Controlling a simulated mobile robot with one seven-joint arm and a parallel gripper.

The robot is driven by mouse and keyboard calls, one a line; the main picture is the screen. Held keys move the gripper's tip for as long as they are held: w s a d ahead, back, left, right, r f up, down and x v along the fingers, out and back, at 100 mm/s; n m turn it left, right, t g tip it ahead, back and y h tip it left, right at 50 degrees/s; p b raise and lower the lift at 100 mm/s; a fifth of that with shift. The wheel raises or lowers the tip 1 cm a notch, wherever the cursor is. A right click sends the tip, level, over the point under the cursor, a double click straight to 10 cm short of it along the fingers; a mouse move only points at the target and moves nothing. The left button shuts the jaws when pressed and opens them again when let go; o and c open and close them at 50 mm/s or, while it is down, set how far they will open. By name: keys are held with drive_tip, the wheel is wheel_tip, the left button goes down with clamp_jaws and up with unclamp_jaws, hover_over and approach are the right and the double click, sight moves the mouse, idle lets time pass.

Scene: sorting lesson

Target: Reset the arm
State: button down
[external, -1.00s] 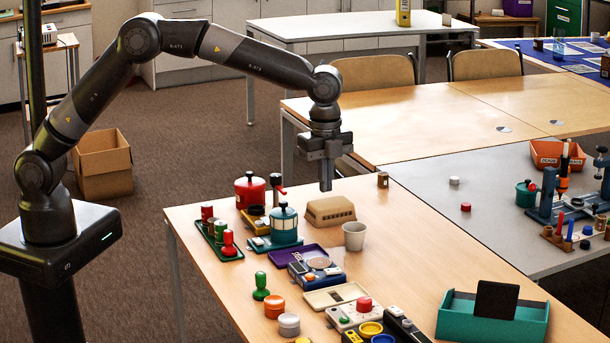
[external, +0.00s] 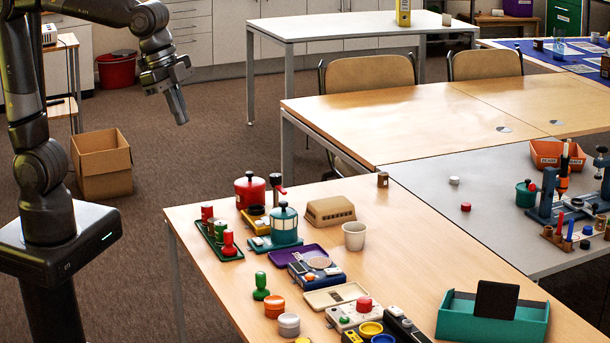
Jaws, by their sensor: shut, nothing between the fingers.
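My gripper (external: 180,112) hangs in the air above the floor, pointing down and slightly to the right. Its fingers are together with nothing between them. It is well to the left of the wooden table (external: 400,225) and apart from everything on it.
The table holds a red pot (external: 250,190), a teal pot (external: 284,224), a tan box (external: 330,210), a white cup (external: 354,236) and a teal tray (external: 490,322). The floor between is clear.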

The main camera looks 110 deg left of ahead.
drive_tip(key=s+d+f+n+t, duration=0.1)
drive_tip(key=s+d+f, duration=0.1)
drive_tip(key=s, duration=0.5)
drive_tip(key=s+d+f+n, duration=0.1)
drive_tip(key=s+f+n, duration=0.1)
drive_tip(key=s, duration=0.6)
drive_tip(key=shift+s+d+f+t, duration=0.15)
drive_tip(key=shift+s+d+t, duration=0.15)
drive_tip(key=shift+d+t, duration=0.1)
drive_tip(key=c, duration=2.2)
unclamp_jaws()
